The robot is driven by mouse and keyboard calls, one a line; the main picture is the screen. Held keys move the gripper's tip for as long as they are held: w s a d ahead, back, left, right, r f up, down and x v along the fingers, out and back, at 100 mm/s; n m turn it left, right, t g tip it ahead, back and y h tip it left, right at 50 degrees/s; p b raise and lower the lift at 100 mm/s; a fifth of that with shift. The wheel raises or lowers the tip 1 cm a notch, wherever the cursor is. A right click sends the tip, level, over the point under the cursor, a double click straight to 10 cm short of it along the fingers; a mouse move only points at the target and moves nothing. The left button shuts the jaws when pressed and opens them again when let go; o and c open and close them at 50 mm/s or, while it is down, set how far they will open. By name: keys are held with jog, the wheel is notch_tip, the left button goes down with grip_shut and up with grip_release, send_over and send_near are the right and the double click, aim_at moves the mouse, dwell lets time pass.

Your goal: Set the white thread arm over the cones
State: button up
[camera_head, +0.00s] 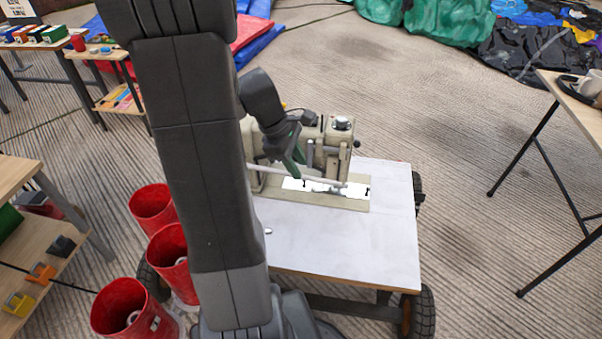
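A beige sewing machine (338,150) stands on a white-topped wheeled cart (345,245). A pale rod (322,179), which looks like the white thread arm, runs low and nearly level across the front of the machine. It lies above a white strip with dark marks on the machine's base. My gripper (294,167) has dark links and green fingers pointing down at the left part of the rod. Whether the fingers touch or hold the rod cannot be told, nor whether they are open. I cannot make out any thread cones; my arm covers the machine's left side.
Several red buckets (150,208) stand left of the cart. A wooden shelf (35,225) is at the left edge and a wooden table (575,100) at the right. Green and black fabric (445,20) lies at the back. The carpet right of the cart is clear.

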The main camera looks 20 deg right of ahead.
jog(key=shift+x, duration=1.2)
grip_shut()
